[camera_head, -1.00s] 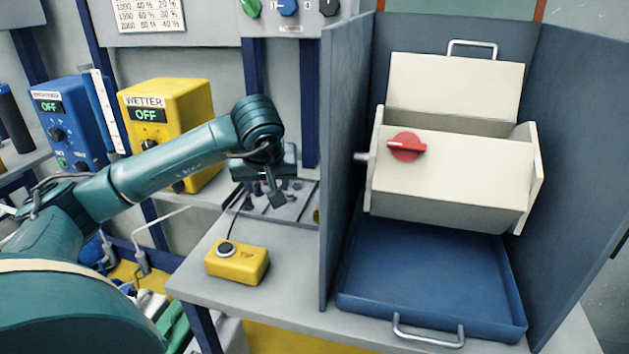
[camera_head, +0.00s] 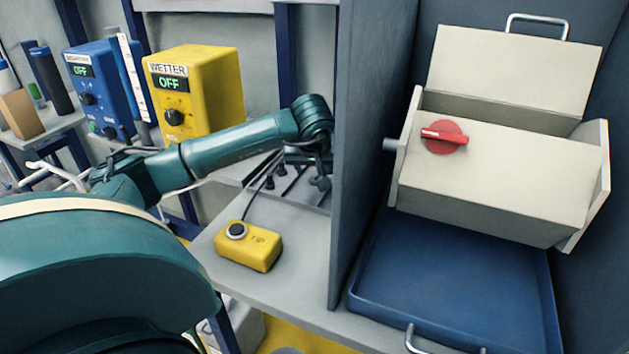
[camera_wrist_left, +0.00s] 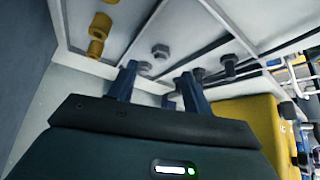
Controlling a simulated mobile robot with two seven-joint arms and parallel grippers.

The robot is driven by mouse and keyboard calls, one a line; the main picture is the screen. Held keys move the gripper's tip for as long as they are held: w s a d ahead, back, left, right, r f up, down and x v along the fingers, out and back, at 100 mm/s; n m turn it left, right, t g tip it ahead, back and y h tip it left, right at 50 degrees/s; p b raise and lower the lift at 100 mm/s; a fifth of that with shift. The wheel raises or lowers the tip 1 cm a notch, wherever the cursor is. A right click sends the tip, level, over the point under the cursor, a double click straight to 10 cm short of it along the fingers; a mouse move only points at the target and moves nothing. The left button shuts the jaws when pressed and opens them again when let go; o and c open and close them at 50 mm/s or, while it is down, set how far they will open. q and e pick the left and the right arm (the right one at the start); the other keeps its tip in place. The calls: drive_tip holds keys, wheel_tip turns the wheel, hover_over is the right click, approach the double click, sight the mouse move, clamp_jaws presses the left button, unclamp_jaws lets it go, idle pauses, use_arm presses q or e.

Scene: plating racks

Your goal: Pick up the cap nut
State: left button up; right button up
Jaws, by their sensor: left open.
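My left gripper (camera_head: 320,183) is low over a sectioned parts tray (camera_head: 318,198) beside the grey partition. In the left wrist view its two fingers (camera_wrist_left: 158,84) are apart, with nothing between them. Two grey hexagonal pieces, which look like cap nuts, lie in the tray's middle section: one (camera_wrist_left: 160,51) is just beyond the fingers, the other (camera_wrist_left: 145,66) close to the left finger. Brass pieces (camera_wrist_left: 97,38) lie in the section to the left and dark bolts (camera_wrist_left: 230,62) to the right. In the head view the arm partly hides the tray. My right gripper is out of view.
A yellow TIP button box (camera_head: 248,246) stands on the bench in front of the tray. The grey partition (camera_head: 362,140) rises close to the right of the gripper. Beyond it are a cream barrel (camera_head: 490,185) and a blue tray (camera_head: 450,285). The yellow WETTER box (camera_head: 205,95) stands behind the arm.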

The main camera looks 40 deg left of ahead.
sight(315, 175)
use_arm(q)
drive_tip(key=x, duration=0.4)
drive_tip(key=shift+w+a+f, duration=0.1)
drive_tip(key=shift+f, duration=0.05)
drive_tip(key=shift+c, duration=0.3)
clamp_jaws()
